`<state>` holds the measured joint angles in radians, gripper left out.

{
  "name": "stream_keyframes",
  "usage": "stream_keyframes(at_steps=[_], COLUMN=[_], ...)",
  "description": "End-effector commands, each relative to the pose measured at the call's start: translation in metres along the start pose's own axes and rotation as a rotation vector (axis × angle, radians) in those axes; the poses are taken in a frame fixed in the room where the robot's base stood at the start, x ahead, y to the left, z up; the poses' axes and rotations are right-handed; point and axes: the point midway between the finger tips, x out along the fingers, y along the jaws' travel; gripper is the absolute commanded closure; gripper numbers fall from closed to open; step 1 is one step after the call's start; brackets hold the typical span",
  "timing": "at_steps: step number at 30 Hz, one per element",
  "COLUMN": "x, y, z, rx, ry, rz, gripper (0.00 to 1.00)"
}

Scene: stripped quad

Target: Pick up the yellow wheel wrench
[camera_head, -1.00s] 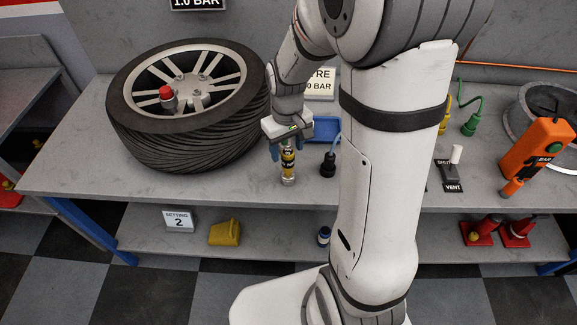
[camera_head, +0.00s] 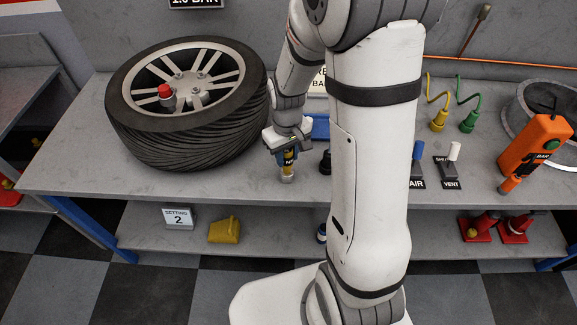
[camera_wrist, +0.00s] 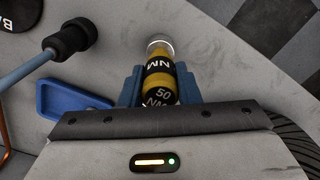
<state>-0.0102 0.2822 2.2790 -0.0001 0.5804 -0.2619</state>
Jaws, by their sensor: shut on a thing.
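The yellow wheel wrench (camera_head: 288,166) stands on the grey bench in front of the tyre, upright as far as I can tell. It is a yellow cylinder with black "NM" and "50" bands and a silver end, clear in the wrist view (camera_wrist: 158,75). My gripper (camera_head: 287,158) is shut on it, with one blue finger on each side in the wrist view (camera_wrist: 160,88). Its lower silver end is at the bench top, and I cannot tell whether it touches. The part nearest the wrist is hidden by my gripper.
The tyre (camera_head: 190,150) lies close on the left, with a red-capped piece (camera_head: 166,93) on its wheel. A blue tray (camera_wrist: 62,99) and a black-ended tool (camera_wrist: 72,38) are beside the wrench. Further right are switches (camera_head: 450,165) and an orange device (camera_head: 535,145). The front bench edge is near.

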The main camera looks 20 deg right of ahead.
Motion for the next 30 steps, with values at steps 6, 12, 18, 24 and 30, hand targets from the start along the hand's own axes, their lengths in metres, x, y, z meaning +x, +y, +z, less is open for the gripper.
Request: stream_keyframes(at_steps=[6, 12, 18, 24, 30], x=[0.0, -0.001, -0.023, -0.064, -0.093], y=[0.0, 0.0, 0.0, 0.0, -0.001], z=[0.0, 0.0, -0.002, -0.002, -0.001], rx=[0.0, -0.001, -0.001, -0.001, -0.002], ry=[0.001, 0.001, 0.007, 0.007, 0.004], rz=[0.0, 0.0, 0.002, 0.002, 0.001], gripper=[0.98, 0.98, 0.98, 0.98, 0.98])
